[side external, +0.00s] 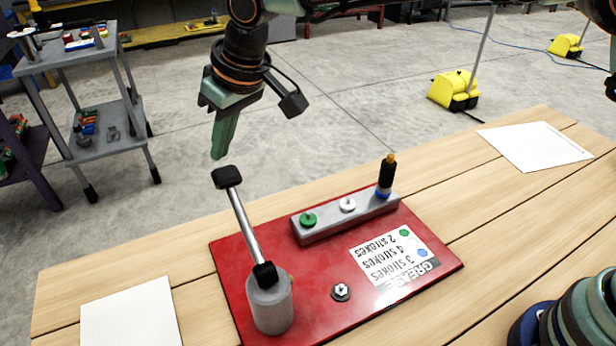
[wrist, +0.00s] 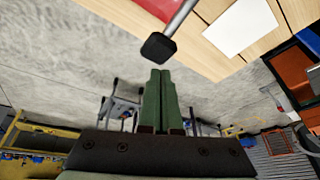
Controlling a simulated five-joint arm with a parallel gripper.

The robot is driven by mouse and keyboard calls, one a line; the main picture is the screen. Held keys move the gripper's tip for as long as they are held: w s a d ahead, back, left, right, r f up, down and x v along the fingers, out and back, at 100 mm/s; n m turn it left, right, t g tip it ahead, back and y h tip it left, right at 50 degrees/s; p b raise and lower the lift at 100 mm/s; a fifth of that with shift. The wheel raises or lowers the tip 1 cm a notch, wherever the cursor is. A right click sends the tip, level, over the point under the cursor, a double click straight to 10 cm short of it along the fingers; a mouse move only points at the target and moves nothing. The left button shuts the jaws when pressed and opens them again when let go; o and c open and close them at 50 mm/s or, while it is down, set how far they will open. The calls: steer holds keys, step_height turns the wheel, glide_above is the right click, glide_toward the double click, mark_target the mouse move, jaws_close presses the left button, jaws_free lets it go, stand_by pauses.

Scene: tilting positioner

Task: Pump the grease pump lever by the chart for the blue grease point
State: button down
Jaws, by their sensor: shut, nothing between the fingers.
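The grease pump is a grey cylinder (side external: 270,303) with a lever (side external: 244,226) leaning up and left, ending in a black knob (side external: 227,177). My gripper (side external: 218,156) is shut and empty, just above the knob and apart from it. In the wrist view the knob (wrist: 159,46) lies just beyond my shut fingers (wrist: 160,74). A grey block (side external: 335,222) carries a green point (side external: 308,219), a white point (side external: 347,204) and a blue point (side external: 383,192). A black fitting with a brass tip (side external: 387,175) stands on the blue point. The chart (side external: 393,258) appears to put blue beside "3 strokes".
Everything is mounted on a red plate (side external: 318,268) on a wooden table (side external: 450,180). A small round metal fitting (side external: 341,291) sits on the plate. White sheets lie at left (side external: 130,314) and far right (side external: 535,146). A grey cart (side external: 85,100) stands behind.

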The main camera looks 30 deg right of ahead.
steer(key=shift+r, duration=2.75)
steer(key=shift+f, duration=0.25)
glide_above(235, 185)
steer(key=w, duration=0.2)
steer(key=shift+s+a+f, duration=0.1)
steer(key=shift+a+f, duration=0.05)
steer(key=shift+f, duration=1.45)
steer(key=shift+a+f, duration=0.15)
steer(key=shift+f, duration=1.45)
steer(key=shift+f, duration=0.1)
steer(key=shift+f, duration=0.9)
steer(key=shift+s+d+f, duration=0.1)
steer(key=shift+f, duration=1.45)
steer(key=shift+s+f, duration=0.1)
steer(key=shift+f, duration=1.45)
step_height(235, 185, up, 15)
steer(key=shift+w, duration=0.15)
